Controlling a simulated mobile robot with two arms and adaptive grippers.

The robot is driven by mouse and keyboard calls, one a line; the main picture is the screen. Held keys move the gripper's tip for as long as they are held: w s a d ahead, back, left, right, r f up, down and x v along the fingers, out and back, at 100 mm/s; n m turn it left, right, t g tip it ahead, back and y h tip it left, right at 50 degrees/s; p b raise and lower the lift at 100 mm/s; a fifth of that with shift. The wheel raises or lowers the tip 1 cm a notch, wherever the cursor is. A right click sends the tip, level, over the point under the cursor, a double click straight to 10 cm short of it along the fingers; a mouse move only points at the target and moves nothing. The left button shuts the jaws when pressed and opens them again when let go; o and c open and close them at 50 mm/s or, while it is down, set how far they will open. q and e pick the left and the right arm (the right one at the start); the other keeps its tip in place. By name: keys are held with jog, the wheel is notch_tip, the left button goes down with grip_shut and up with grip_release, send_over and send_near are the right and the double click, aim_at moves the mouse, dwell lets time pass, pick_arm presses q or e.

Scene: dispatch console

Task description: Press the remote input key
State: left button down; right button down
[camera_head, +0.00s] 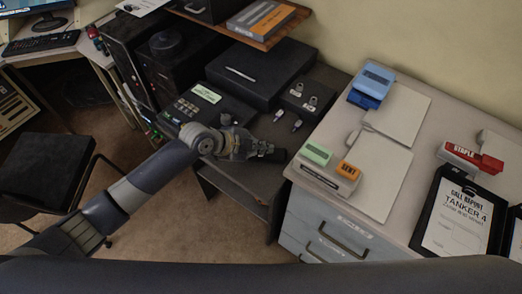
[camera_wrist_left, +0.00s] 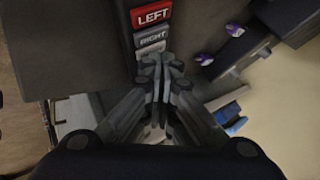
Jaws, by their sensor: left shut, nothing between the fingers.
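My left gripper (camera_head: 276,155) is over the dark desk's right part in the head view, shut and empty. In the left wrist view its closed fingertips (camera_wrist_left: 161,64) are just below a column of keys. The column has a red key marked LEFT (camera_wrist_left: 153,15), a grey key marked RIGHT (camera_wrist_left: 151,36) and a pale key (camera_wrist_left: 148,50) partly hidden by the fingers. I cannot read a remote input label, and cannot tell whether the fingers touch the pale key. A dark console (camera_head: 218,101) with small keys and a pale green label is left of the gripper. My right gripper is not in view.
A black box (camera_head: 262,72) and a small unit with knobs (camera_head: 306,97) stand behind my gripper. A pale cabinet (camera_head: 335,217) is to the right, with a SENT stamp (camera_head: 347,170) near its edge. A black chair (camera_head: 45,170) stands at the left.

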pick_arm(q)
jog(key=shift+r+p, duration=0.55)
jog(key=shift+r, duration=0.15)
notch_tip(320, 180, up, 5)
jog(key=p, duration=0.4)
dwell(0.5)
jog(key=shift+s, duration=0.1)
dwell(0.5)
